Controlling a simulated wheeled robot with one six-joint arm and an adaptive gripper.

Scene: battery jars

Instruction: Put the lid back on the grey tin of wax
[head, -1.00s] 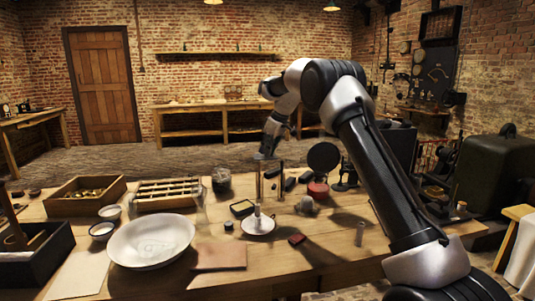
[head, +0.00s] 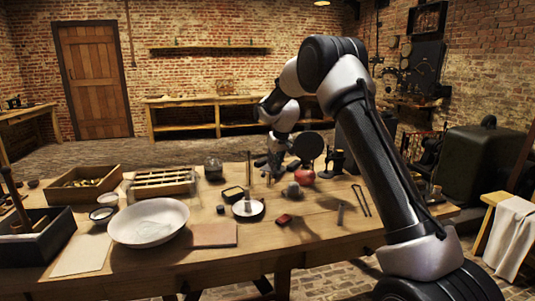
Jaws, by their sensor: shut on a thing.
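My gripper (head: 275,168) is low over the back middle of the workbench, pointing down behind the thin upright posts. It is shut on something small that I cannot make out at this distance. A small open dark tin with a yellowish inside (head: 233,193) stands in front and to the left of my gripper, apart from it. It may be the wax tin, but its grey colour is not clear. I cannot pick out the lid for certain; the area around my fingertips is dark and partly hidden.
A white dish with an upright post (head: 248,209) stands in front of my gripper. A rounded grey object (head: 292,190), a red object (head: 304,177) and an upright black disc (head: 308,147) are to its right. A large white bowl (head: 148,222) and wooden trays (head: 165,188) lie left.

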